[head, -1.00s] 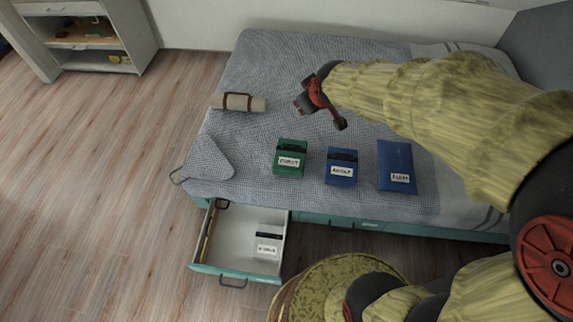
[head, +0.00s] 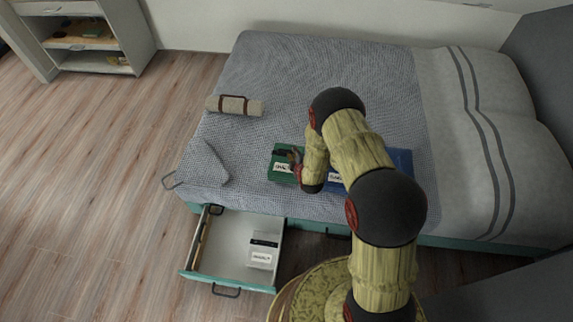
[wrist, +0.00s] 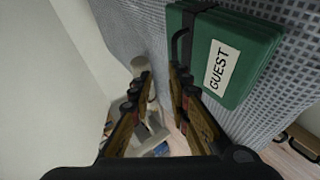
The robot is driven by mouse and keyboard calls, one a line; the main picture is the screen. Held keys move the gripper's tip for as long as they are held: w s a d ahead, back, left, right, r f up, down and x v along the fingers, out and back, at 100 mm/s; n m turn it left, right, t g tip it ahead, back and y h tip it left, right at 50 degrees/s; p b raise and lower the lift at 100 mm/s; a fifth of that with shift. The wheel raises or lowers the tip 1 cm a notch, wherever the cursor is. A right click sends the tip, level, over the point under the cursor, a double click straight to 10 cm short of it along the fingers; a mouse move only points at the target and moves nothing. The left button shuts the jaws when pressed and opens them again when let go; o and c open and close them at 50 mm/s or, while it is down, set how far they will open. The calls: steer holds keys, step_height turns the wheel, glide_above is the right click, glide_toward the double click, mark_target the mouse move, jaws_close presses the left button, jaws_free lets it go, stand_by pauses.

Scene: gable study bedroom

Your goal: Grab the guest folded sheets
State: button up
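The guest folded sheets are a green bundle (head: 281,175) with a dark strap and a white label, lying on the bed. In the wrist view the bundle (wrist: 245,50) fills the upper right, and its label reads GUEST. My gripper (head: 296,158) is at the bundle's right side in the head view, partly hidden by my arm. In the wrist view my gripper (wrist: 162,76) has a narrow gap between its fingertips with nothing in it. The bundle lies to the right of both fingers, close to the right one; contact cannot be told.
A rolled beige bundle (head: 238,106) lies at the bed's left. An open drawer (head: 229,284) below holds a white labelled item (head: 261,258).

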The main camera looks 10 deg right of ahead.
mark_target(289, 151)
steer(key=f, duration=0.1)
steer(key=s+f, duration=0.1)
steer(key=shift+f+n, duration=0.3)
steer(key=shift+f, duration=0.05)
steer(key=shift+w+f, duration=0.15)
steer(key=shift+f, duration=0.1)
steer(key=b+x, duration=0.4)
steer(key=x, duration=0.3)
steer(key=shift+a, duration=0.15)
steer(key=shift+c, duration=0.2)
steer(key=c, duration=0.4)
steer(key=shift+w+r, duration=0.1)
jaws_close()
